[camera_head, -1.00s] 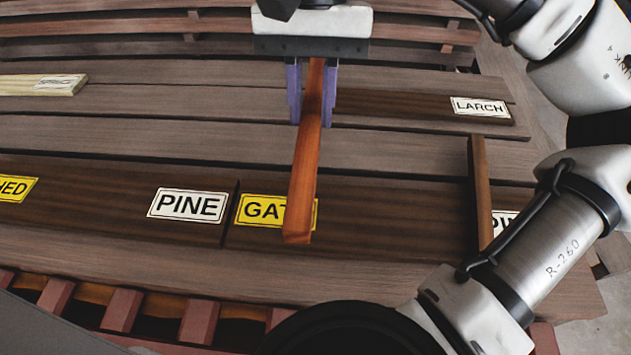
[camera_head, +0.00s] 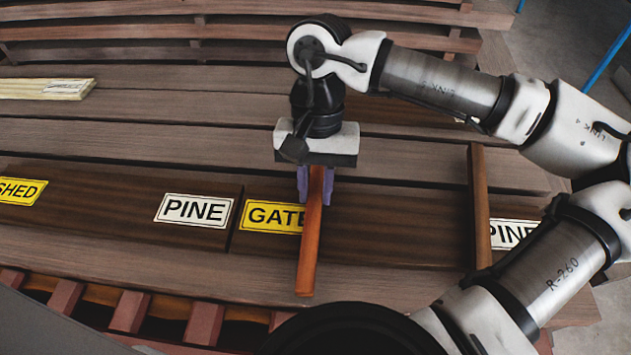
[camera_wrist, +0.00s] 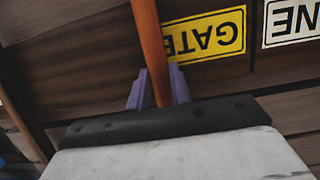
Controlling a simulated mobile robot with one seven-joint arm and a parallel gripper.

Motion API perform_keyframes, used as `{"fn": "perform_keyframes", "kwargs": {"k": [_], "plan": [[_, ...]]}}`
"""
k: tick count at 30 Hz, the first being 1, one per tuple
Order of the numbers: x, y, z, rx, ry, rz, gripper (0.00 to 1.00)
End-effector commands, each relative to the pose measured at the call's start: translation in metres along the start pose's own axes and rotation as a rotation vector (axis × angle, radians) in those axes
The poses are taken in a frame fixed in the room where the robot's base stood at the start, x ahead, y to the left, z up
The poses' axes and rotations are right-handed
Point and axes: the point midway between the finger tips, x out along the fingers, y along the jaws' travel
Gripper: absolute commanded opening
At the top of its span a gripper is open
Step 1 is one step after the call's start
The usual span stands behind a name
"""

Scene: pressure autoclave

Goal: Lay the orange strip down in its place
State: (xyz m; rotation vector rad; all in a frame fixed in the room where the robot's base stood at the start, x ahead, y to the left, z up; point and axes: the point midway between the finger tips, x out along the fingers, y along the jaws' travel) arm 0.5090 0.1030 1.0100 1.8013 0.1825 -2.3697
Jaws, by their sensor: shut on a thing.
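The orange strip (camera_head: 312,235) is a narrow orange-brown bar. My gripper (camera_head: 316,186) is shut on it near its far end, with purple fingers on both sides. The strip points toward the front of the bench and overlaps the right end of the yellow GATE label (camera_head: 270,216). In the wrist view the strip (camera_wrist: 150,50) runs up from between the purple fingers (camera_wrist: 158,88), beside the GATE label (camera_wrist: 205,36). I cannot tell whether the strip touches the dark board (camera_head: 400,225) below it.
A dark upright strip (camera_head: 479,205) lies across the board to the right, near a PINE label (camera_head: 513,234). Another PINE label (camera_head: 194,210) and a SHED label (camera_head: 20,190) are at left. A pale strip (camera_head: 45,89) lies farther back. Board between GATE and the dark strip is bare.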

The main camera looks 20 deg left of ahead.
Motion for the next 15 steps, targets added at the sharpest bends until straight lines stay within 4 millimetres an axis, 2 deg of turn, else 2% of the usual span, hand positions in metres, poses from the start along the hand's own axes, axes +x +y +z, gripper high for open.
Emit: {"fn": "perform_keyframes", "kwargs": {"k": [7, 8, 12, 15], "plan": [[0.0040, 0.0000, -0.0012, 0.000, 0.000, 0.000, 0.00], [0.0035, 0.0000, -0.0011, 0.001, 0.000, 0.000, 0.23], [0.0023, 0.0000, -0.0007, 0.001, 0.000, 0.001, 0.41], [0.0022, 0.0000, -0.0007, 0.001, 0.000, 0.001, 0.43]]}}
